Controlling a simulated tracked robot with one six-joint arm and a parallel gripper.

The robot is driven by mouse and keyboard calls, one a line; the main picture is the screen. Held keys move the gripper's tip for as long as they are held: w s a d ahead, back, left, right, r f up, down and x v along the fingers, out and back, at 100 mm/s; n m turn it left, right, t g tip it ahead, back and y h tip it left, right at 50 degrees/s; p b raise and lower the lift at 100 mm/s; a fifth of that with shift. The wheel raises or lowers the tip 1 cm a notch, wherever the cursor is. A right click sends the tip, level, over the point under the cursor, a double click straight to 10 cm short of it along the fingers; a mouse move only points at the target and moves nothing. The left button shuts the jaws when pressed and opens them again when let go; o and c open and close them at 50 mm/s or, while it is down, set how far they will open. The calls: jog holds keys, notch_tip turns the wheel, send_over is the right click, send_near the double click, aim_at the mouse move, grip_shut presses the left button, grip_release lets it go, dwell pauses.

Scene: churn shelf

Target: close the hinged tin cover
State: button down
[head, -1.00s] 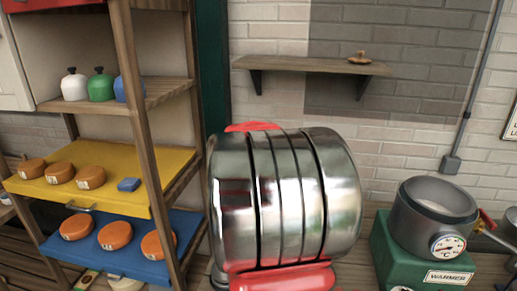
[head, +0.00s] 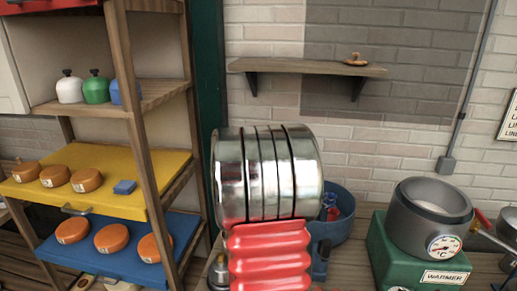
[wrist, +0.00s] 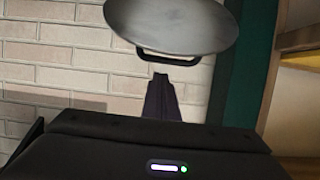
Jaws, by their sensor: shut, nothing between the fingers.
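The tin cover (wrist: 175,22) shows in the wrist view as a grey metal disc with a dark bar handle at its lower edge, cut off by the top of the picture. My gripper (wrist: 161,76) is shut and empty, its tips just below the handle. I cannot tell whether they touch it. In the head view a round blue container (head: 340,228) with small red and blue things inside stands partly behind my arm. I cannot tell if it is the tin. My arm hides the gripper and cover in the head view.
A green warmer (head: 398,255) with a grey pot (head: 428,222) stands at right. At left a wooden shelf rack (head: 145,110) holds orange rounds on yellow (head: 115,162) and blue boards (head: 75,255). A wall shelf (head: 300,68) hangs behind.

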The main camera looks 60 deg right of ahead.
jog(key=shift+s+a+f, duration=0.25)
jog(key=shift+a+f, duration=0.25)
jog(key=shift+f, duration=0.1)
jog(key=shift+w+a+f, duration=0.1)
jog(key=shift+a+f, duration=0.05)
jog(key=shift+a, duration=0.05)
